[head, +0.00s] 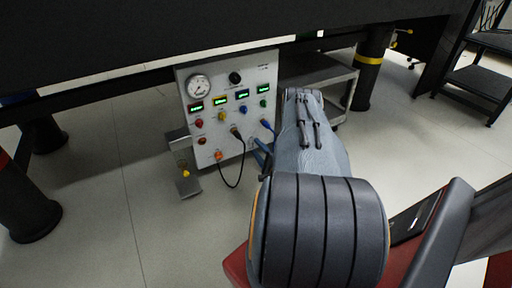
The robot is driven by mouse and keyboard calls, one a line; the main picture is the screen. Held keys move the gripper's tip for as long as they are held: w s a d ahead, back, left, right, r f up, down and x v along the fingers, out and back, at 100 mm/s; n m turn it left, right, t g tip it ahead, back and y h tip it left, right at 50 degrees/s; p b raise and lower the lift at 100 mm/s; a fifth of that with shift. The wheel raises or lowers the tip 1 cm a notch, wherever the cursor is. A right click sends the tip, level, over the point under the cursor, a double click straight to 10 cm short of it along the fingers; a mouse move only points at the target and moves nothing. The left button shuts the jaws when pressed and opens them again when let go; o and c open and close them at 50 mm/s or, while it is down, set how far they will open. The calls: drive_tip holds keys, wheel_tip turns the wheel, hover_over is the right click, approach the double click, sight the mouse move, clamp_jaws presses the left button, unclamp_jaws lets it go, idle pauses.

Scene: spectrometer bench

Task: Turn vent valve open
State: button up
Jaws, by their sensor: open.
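A light grey control panel (229,121) stands under the dark bench, tilted in the picture. It carries a round gauge (200,86), a black knob (235,78), several lit green displays and coloured knobs: red (199,123), yellow (221,116), blue (243,109) and green (263,103). The labels are too small to read, so I cannot tell which control is the vent valve. No held object shows.
A metal bracket (184,166) with a yellow part stands left of the panel. A black cable (240,172) loops below the panel's front. A grey shelf unit (331,78) and a dark post (371,65) stand at right.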

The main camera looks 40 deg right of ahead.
drive_tip(key=p+v, duration=0.1)
drive_tip(key=v, duration=0.5)
drive_tip(key=shift+p, duration=0.35)
